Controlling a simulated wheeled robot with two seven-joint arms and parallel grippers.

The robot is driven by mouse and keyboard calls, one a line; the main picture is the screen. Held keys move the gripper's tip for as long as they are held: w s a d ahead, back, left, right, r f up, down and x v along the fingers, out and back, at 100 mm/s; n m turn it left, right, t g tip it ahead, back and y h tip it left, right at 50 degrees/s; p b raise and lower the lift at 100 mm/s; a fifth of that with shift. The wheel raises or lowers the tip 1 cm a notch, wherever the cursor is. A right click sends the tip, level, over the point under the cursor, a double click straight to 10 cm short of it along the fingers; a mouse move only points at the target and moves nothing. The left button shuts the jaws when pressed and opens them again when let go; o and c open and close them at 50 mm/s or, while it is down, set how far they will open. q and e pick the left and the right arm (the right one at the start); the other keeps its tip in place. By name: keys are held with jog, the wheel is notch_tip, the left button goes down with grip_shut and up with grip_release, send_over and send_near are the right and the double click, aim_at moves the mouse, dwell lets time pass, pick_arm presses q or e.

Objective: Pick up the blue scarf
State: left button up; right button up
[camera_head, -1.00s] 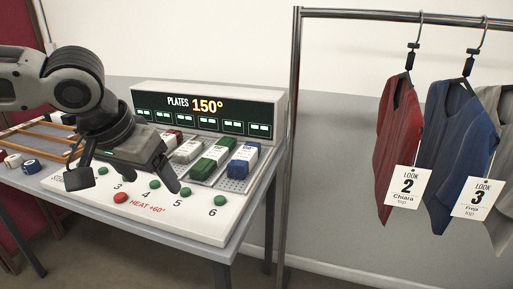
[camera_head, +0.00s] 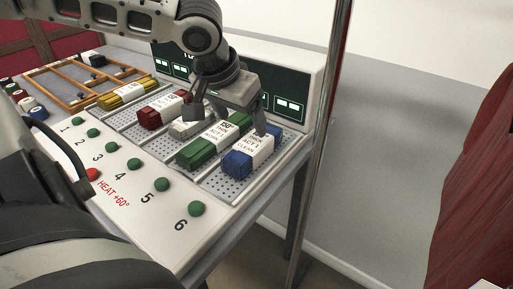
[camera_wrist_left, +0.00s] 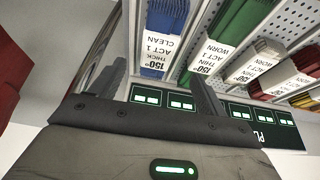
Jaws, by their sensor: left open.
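My left gripper (camera_head: 232,124) is open and empty above the back part of the plates, by the display panel. In the left wrist view its two fingers (camera_wrist_left: 160,74) stand apart, with the blue scarf's banded end beyond the gap between them. My right gripper does not show.
A banded green roll (camera_head: 192,156) lies just left of the blue scarf, then pale, red (camera_head: 150,116) and yellow rolls. The display panel (camera_head: 291,100) stands behind the plates. A metal rail post (camera_head: 318,150) rises right of the table. A red garment (camera_head: 480,180) hangs far right.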

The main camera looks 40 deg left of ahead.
aim_at(253, 141)
pick_arm(q)
jog(key=b+x, duration=0.2)
jog(key=x, duration=0.8)
jog(key=shift+w+d+r, duration=0.1)
jog(key=shift+w+r, duration=0.05)
jog(key=shift+w, duration=0.05)
jog(key=c, duration=1.1)
